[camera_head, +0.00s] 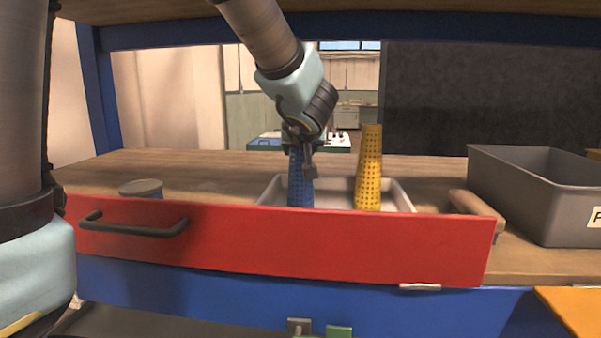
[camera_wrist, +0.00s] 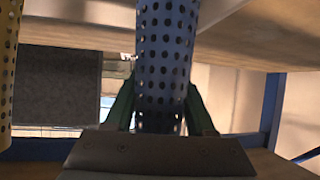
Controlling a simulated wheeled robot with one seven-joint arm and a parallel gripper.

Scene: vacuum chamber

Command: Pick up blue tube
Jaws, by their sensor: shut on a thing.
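The blue tube (camera_head: 299,183) is a perforated, upright cylinder standing in or just above a pale tray (camera_head: 335,194) behind the red drawer front. My gripper (camera_head: 303,160) is at its upper end, shut on it from above. In the wrist view the blue tube (camera_wrist: 164,55) lies between the two dark fingers of my gripper (camera_wrist: 162,105), one on each side. The head view does not show whether the tube's lower end touches the tray, as the red front hides it.
A yellow perforated tube (camera_head: 368,170) stands to the right in the same tray. The red drawer front (camera_head: 300,243) with a dark handle is before them. A grey bin (camera_head: 540,190) is at the right, and a round-lidded object (camera_head: 141,188) at the left. Wooden surface lies between.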

